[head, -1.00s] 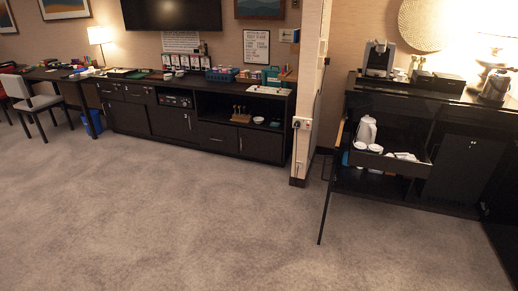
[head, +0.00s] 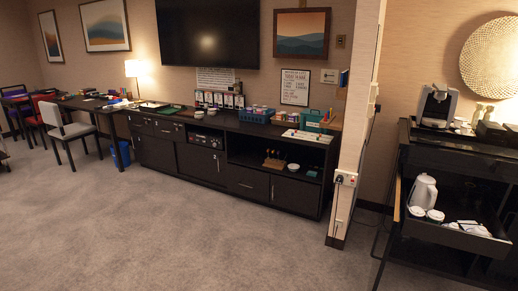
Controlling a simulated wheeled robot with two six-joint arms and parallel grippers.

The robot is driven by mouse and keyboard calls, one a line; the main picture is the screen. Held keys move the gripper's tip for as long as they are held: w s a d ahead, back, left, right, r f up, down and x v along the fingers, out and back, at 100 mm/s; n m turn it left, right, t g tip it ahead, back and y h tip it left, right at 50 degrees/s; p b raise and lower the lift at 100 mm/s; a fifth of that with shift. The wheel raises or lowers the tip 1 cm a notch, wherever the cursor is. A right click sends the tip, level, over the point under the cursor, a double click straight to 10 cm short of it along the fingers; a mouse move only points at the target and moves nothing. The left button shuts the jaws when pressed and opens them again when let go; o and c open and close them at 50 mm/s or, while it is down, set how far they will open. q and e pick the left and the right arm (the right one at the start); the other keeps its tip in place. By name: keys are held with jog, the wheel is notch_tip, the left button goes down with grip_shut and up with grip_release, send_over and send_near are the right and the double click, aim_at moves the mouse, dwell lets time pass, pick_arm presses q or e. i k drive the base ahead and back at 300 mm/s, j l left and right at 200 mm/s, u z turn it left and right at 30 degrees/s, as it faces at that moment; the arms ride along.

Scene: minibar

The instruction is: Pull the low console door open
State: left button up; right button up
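The low console (head: 330,148) is a long dark cabinet along the back wall, under the television. Its door with an upright silver handle (head: 217,166) is in the middle, below a box-like panel with controls, and looks shut. A lower right front (head: 296,194) with an upright handle at its left edge also looks shut. The far left fronts (head: 157,151) look shut too. An open shelf bay (head: 245,153) lies between the middle door and the right end. Neither of my grippers is in view, so nothing of mine is seen touching the console.
Carpet (head: 190,235) in front of the console is clear. A wall post (head: 352,130) juts out at its right end. Beyond it, a dark minibar cabinet (head: 408,160) has a door (head: 386,235) standing open and a pulled-out tray with a kettle (head: 423,190). A chair (head: 70,130) stands left.

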aim_at(301, 196)
jog(key=i+z, duration=0.1)
jog(key=i, duration=1)
jog(key=i+j+z, duration=0.1)
jog(key=i, duration=0.95)
